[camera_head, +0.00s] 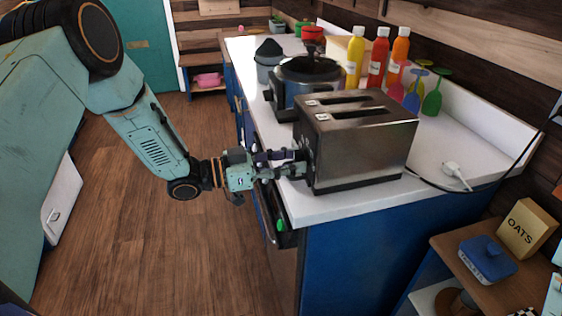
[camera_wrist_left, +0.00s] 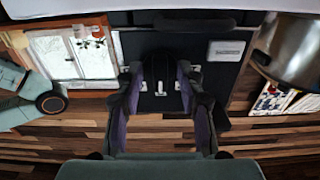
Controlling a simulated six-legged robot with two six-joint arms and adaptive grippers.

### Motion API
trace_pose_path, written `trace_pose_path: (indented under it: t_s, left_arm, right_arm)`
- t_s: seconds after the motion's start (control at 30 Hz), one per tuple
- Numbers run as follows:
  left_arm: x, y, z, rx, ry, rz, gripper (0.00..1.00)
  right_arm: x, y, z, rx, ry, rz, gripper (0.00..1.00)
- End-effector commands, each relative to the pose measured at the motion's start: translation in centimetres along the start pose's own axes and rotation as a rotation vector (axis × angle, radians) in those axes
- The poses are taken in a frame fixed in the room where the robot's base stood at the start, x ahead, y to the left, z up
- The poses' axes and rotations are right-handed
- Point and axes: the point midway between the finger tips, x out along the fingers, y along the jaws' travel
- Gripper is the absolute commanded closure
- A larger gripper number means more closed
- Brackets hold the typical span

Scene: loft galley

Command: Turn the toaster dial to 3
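The steel toaster (camera_head: 370,145) stands on the white counter, with two dark slots on top. My left gripper (camera_head: 298,161) is at the toaster's left-hand end, its fingers parted and level. In the left wrist view the toaster's dark control panel (camera_wrist_left: 222,75) fills the upper middle, with a small white label. The fingers (camera_wrist_left: 160,78) reach either side of the dark dial, which has pale marks around it. The dial's pointer and numbers are not readable. Whether the fingers press on the dial cannot be told. In the head view the dial is hidden by the gripper. My right gripper is not in view.
A dark-lidded cooker (camera_head: 305,80) stands just behind the toaster. Sauce bottles (camera_head: 377,57) and coloured stemmed cups (camera_head: 432,92) stand at the back. A white plug (camera_head: 456,174) and black cord lie right of the toaster. The wooden floor left of the counter is clear.

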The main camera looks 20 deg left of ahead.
Motion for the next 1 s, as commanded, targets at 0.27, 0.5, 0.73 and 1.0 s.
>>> trace_pose_path:
  t_s: [0.27, 0.5, 0.73, 1.0]
  left_arm:
    - [-3.0, -0.1, -0.1, -0.002, 0.003, -0.007, 0.62]
    - [-6.5, -0.1, -0.1, -0.001, 0.004, -0.005, 0.62]
    - [-9.4, -0.1, -0.1, -0.001, 0.003, -0.005, 0.62]
    - [-11.5, 0.0, 0.0, -0.002, 0.002, -0.002, 0.62]
  right_arm:
    - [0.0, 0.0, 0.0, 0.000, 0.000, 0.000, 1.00]
    - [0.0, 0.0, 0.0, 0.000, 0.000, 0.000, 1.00]
    - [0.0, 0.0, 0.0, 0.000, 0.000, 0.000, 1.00]
    - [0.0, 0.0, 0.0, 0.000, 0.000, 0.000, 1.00]
